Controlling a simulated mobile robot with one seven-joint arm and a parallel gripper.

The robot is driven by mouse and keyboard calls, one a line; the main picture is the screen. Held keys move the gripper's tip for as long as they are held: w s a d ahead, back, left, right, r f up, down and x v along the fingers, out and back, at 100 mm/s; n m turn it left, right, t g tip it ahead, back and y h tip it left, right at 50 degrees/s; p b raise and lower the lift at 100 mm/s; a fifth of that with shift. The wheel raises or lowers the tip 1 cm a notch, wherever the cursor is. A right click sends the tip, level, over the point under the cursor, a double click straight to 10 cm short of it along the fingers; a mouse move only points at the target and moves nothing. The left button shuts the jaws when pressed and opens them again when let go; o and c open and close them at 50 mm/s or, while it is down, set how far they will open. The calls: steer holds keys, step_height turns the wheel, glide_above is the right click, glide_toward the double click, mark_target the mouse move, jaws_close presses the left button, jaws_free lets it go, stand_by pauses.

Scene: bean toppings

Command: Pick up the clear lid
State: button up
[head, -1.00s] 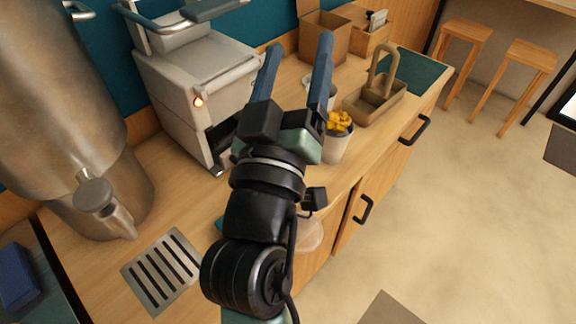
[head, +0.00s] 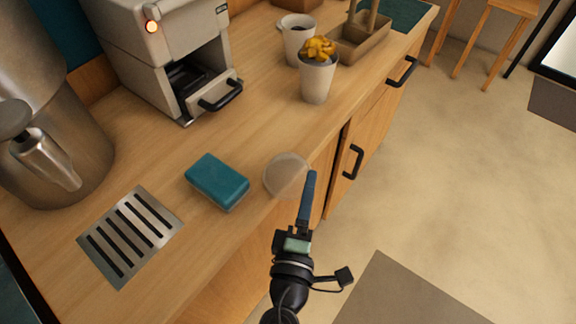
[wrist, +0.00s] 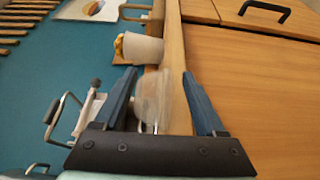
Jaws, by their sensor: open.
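The clear lid (head: 287,174) is a pale, see-through disc at the counter's front edge, right of a teal sponge. My gripper (head: 310,178) is beside its right side in the head view, seen edge-on with its fingers lined up, and a fingertip overlaps the lid's edge. In the wrist view the lid (wrist: 152,98) shows between the two blue fingers of my open gripper (wrist: 159,73), nearer the left finger. Whether a finger touches it I cannot tell.
The teal sponge (head: 217,181) lies left of the lid. A white cup with yellow topping (head: 317,79) and another cup (head: 297,38) stand farther back. A metal drain grate (head: 131,236) is at the left. Cupboard handles (head: 352,162) stick out below the counter.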

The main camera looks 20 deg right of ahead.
steer(key=p+x, duration=0.1)
steer(key=x, duration=0.6)
steer(key=shift+a, duration=0.15)
jaws_close()
stand_by(0.3)
